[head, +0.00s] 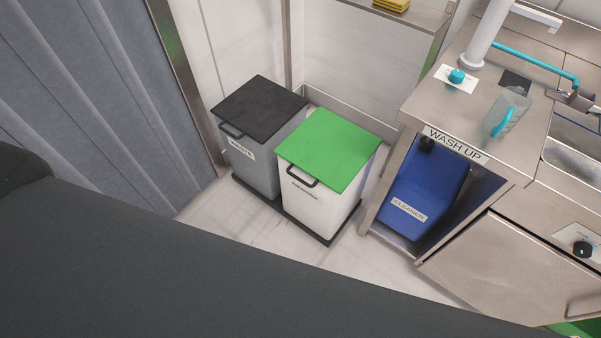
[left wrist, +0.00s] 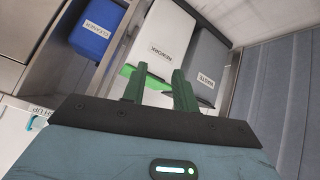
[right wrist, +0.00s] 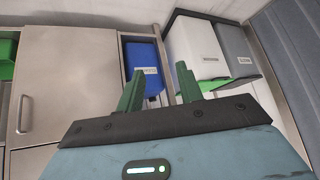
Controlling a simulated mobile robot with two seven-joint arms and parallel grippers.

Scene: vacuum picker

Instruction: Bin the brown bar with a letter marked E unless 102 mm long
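No brown bar shows in any view. Two lidded bins stand on the floor: a grey bin (head: 250,165) with a black lid (head: 260,108), labelled waste, and a white bin (head: 310,210) with a green lid (head: 328,148), whose label is too small to read surely. Both lids are shut. My left gripper (left wrist: 161,78) is open, with nothing between its fingers; the white bin (left wrist: 163,45) is beyond it. My right gripper (right wrist: 160,80) is open and empty, with the blue container (right wrist: 143,60) beyond it. Neither gripper shows in the head view.
A steel counter (head: 490,95) marked WASH UP holds a clear jug (head: 508,112) beside a sink (head: 575,160). A blue container (head: 425,195) sits in the bay beneath. A grey curtain (head: 90,90) hangs at left. Yellow items (head: 391,4) lie on a shelf. Some floor before the bins is clear.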

